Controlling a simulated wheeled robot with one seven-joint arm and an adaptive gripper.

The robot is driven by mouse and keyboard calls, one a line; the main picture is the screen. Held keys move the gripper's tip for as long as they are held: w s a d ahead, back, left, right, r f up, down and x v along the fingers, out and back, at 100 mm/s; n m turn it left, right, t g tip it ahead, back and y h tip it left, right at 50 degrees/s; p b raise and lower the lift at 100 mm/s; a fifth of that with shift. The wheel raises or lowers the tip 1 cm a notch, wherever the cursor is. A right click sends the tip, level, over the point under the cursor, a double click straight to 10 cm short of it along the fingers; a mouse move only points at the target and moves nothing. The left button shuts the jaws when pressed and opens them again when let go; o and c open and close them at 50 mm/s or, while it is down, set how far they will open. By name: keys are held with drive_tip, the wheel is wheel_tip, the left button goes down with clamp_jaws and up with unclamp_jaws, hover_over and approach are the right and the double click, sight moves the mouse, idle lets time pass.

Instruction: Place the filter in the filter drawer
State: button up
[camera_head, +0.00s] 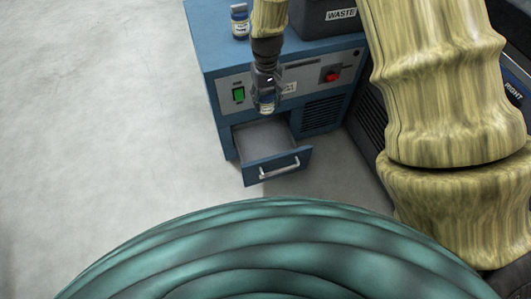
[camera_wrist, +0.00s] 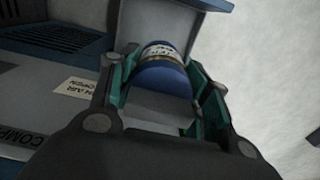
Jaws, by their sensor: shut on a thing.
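My gripper (camera_head: 265,98) is above the open filter drawer, in front of the blue cabinet's control panel. In the wrist view my gripper (camera_wrist: 166,98) is shut on the filter (camera_wrist: 160,75), a blue rounded thing with a gold-edged label band. In the head view only a small pale part of the filter shows between the fingers. The filter drawer (camera_head: 276,170) is pulled out of the cabinet's lower left, with a metal handle on its front. Its visible inside looks empty. In the wrist view the drawer (camera_wrist: 180,20) lies beyond the filter, which hides part of it.
The blue cabinet (camera_head: 215,40) has a green switch (camera_head: 239,94), a red switch (camera_head: 331,75) and a vent grille (camera_head: 320,114). Clear grey floor (camera_head: 100,110) lies left.

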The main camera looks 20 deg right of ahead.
drive_tip(key=b, duration=0.9)
approach(267, 150)
drive_tip(key=shift+f+b, duration=1.55)
drive_tip(key=shift+b, duration=0.85)
drive_tip(key=shift+f, duration=0.1)
drive_tip(key=o, duration=1.1)
drive_tip(key=shift+c, duration=0.2)
wheel_tip(267, 150, up, 12)
drive_tip(key=p, duration=0.6)
